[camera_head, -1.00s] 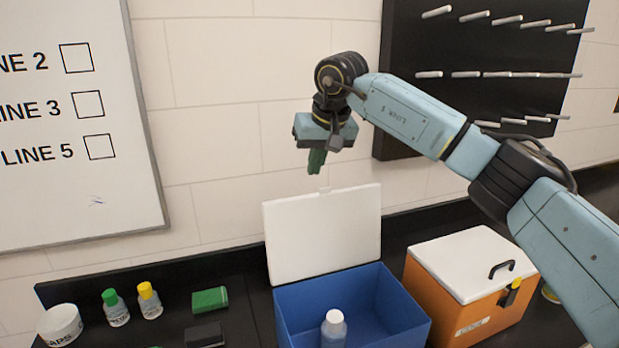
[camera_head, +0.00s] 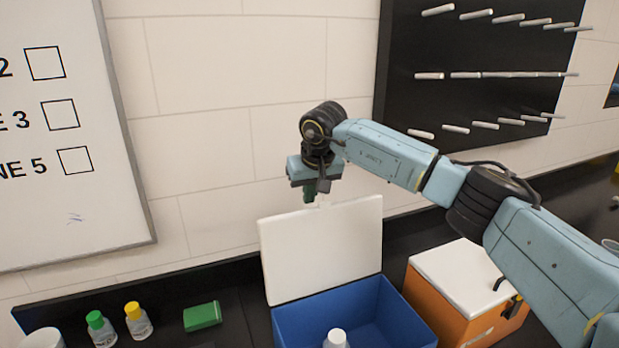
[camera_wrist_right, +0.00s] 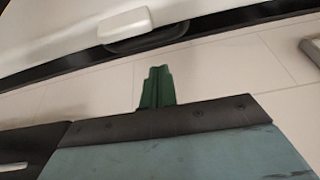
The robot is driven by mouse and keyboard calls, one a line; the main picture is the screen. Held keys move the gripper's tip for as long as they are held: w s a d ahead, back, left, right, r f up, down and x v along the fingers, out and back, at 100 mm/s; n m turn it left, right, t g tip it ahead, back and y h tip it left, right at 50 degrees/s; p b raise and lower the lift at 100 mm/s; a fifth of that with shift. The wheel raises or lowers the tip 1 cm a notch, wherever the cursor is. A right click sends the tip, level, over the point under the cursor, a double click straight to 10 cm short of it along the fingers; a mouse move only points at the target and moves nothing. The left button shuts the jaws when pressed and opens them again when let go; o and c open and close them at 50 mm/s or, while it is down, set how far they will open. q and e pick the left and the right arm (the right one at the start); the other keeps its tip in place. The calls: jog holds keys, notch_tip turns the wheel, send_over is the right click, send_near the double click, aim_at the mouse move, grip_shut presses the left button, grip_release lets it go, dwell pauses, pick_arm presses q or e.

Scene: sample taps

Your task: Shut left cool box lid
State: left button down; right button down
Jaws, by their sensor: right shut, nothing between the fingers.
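The left cool box (camera_head: 405,322) is blue, with its white lid (camera_head: 322,250) standing open and upright at the back. A small pale tab shows on the lid's top edge. My right gripper (camera_head: 309,192) is shut and empty, its green fingers pointing down just above the lid's top edge. I cannot tell whether they touch the lid. In the right wrist view, the closed green fingers (camera_wrist_right: 157,88) point at a white panel with a dark handle (camera_wrist_right: 148,38) and a white tab, which looks like the lid. My left gripper is not in view.
A white-capped bottle (camera_head: 336,338) stands in the blue box. An orange cool box (camera_head: 440,303) with its white lid closed stands to the right. Green-capped (camera_head: 100,330) and yellow-capped (camera_head: 137,320) bottles and a green block (camera_head: 202,316) are at left. A black peg board (camera_head: 480,100) hangs behind.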

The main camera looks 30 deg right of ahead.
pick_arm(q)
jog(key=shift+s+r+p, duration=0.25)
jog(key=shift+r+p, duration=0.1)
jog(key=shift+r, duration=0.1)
pick_arm(e)
jog(key=shift+s+a+f, duration=0.1)
jog(key=shift+s, duration=1.25)
